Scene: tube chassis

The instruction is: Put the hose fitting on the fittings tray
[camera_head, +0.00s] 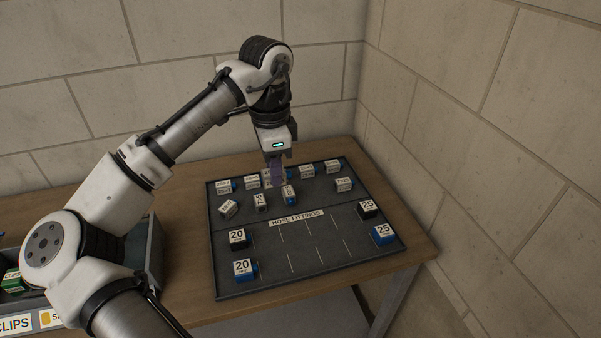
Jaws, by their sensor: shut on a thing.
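The fittings tray (234,285) is a dark flat tray labelled HOSE FITTINGS, lying on the wooden table. My gripper (275,172) points down over the back part of the tray. It is shut on a hose fitting, but the fingers and the blocks close by hide most of it. I cannot tell whether the held fitting touches the tray. A small labelled block with a blue part (289,194) stands just in front of the fingers.
Several small labelled blocks stand in the tray's back rows. A grey bin (152,255) is at the left. Block walls stand behind and right.

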